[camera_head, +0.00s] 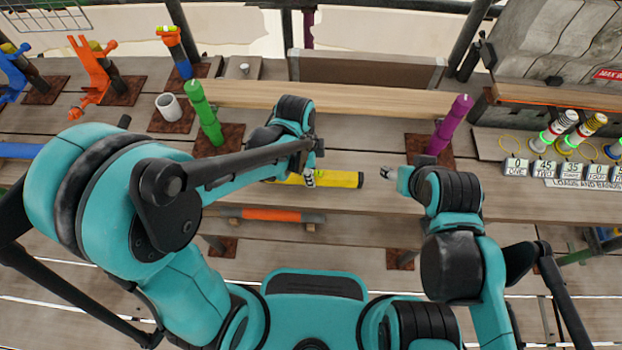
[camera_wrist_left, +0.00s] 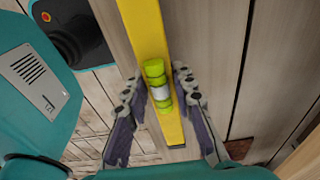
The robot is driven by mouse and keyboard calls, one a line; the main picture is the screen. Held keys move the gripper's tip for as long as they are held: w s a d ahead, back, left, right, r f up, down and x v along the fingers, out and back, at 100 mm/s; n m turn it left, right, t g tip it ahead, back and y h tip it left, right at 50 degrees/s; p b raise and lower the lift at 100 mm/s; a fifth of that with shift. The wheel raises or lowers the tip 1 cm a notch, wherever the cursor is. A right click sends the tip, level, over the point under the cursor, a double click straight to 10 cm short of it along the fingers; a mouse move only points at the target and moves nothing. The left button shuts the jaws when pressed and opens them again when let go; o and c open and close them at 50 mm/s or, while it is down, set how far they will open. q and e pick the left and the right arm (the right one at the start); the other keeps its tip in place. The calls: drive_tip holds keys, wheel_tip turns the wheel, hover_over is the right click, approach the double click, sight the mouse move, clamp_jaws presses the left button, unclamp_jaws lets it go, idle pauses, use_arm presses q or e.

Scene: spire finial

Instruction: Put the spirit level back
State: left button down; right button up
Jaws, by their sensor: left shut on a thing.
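The yellow spirit level (camera_head: 345,179) lies along the wooden bench in front of me. My left gripper (camera_head: 311,178) is shut on it, partly hiding its left part. In the left wrist view the yellow bar (camera_wrist_left: 146,35) runs between my left fingers (camera_wrist_left: 160,82), which sit on both sides of its green and clear vial. I cannot tell whether the level touches the bench. My right gripper (camera_head: 389,174) is right of the level and apart from it; its fingers are too small to read.
A green post (camera_head: 205,113) and a purple post (camera_head: 450,124) stand on rusty plates at either side. A long pale beam (camera_head: 340,100) lies behind the level. An orange bar (camera_head: 270,215) lies nearer me. A white cup (camera_head: 168,106) stands left; labelled blocks (camera_head: 545,168) are right.

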use_arm(q)
drive_tip(key=shift+f+b, duration=0.5)
drive_tip(key=shift+f, duration=0.95)
drive_tip(key=shift+f, duration=0.15)
drive_tip(key=c, duration=1.3)
unclamp_jaws()
drive_tip(key=shift+o, duration=0.2)
